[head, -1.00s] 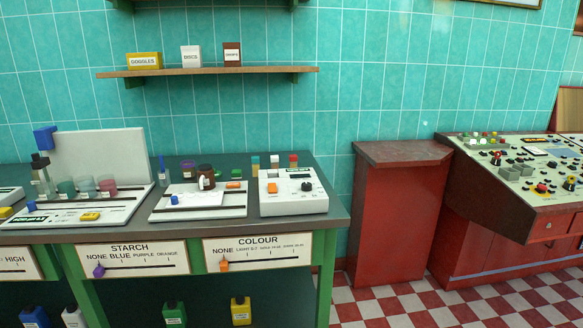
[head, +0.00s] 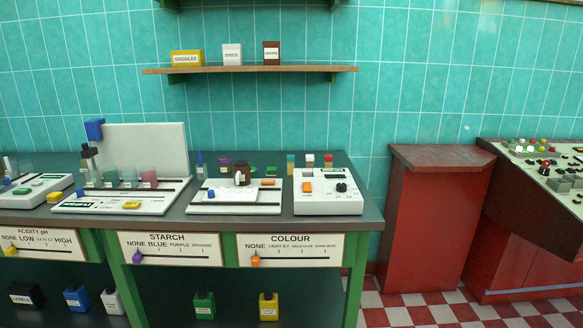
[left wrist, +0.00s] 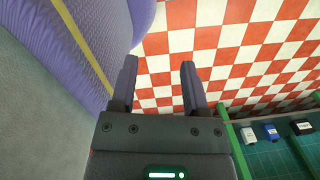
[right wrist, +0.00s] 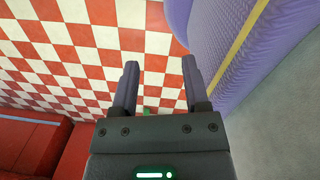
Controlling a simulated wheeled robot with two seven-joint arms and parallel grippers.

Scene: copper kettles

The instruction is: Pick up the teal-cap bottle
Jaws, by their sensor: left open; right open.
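The teal-cap bottle (head: 290,162) is a small bottle behind the white colour-measuring box on the bench, left of a white-cap bottle (head: 309,160) and a red-cap bottle (head: 328,161). The box hides its lower part. My left gripper (left wrist: 158,78) is open and empty, above the checkered floor in the left wrist view. My right gripper (right wrist: 160,78) is open and empty, also above the floor in the right wrist view. Neither gripper shows in the head view, and neither wrist view shows the bottle.
The white box (head: 327,202) stands at the bench's right end. A white tray (head: 235,207) with a dark jar (head: 242,175) is left of it. The bench top (head: 372,213) carries several instruments.

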